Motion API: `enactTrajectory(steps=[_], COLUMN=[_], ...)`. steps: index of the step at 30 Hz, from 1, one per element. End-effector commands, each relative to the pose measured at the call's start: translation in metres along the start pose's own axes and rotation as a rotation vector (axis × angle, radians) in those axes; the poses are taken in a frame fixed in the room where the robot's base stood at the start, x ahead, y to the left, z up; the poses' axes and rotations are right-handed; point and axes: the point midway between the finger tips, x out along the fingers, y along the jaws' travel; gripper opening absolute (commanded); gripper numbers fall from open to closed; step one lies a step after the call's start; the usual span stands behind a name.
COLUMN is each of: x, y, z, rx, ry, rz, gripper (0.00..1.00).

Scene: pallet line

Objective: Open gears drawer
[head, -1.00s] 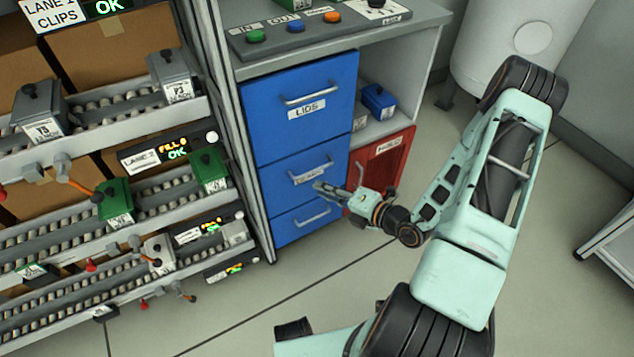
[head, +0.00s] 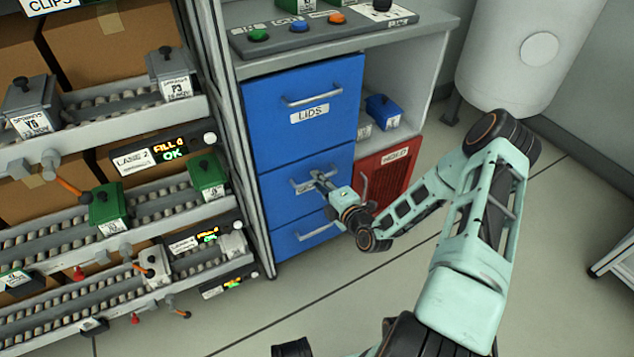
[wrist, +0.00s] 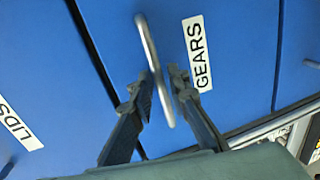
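The gears drawer (head: 275,192) is the blue middle drawer of the cabinet, below the lids drawer (head: 262,118). It looks flush with its neighbours. Its white GEARS label shows clearly in the wrist view (wrist: 199,52); in the head view my gripper partly covers it. Its silver bar handle (wrist: 153,65) lies between my gripper's two fingers (wrist: 161,85) in the wrist view. The fingers are apart, one on each side of the bar near one end. In the head view my gripper (head: 318,181) is at the drawer front.
A bottom blue drawer (head: 285,240) sits below, and a red HOLD door (head: 395,170) stands to the right. A button panel (head: 300,32) is on top. Roller lanes with bins (head: 108,207) are at the left. Floor in front is clear.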

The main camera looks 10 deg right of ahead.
Motion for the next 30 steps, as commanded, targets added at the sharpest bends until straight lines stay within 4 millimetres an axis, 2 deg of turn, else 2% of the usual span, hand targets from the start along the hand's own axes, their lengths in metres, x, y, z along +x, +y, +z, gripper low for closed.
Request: enactTrajectory(steps=[4, 12, 17, 30], x=[0.0093, 0.0104, 0.0103, 0.0099], y=[-0.0003, 0.0004, 0.0004, 0.0003], z=[-0.0002, -0.0001, -0.0001, 0.0004], rx=[-0.001, 0.0, 0.0, -0.001], ry=[0.0, 0.0, 0.0, 0.0], rz=[0.0, 0.0, 0.0, 0.0], gripper=[0.15, 0.15, 0.0, 0.0])
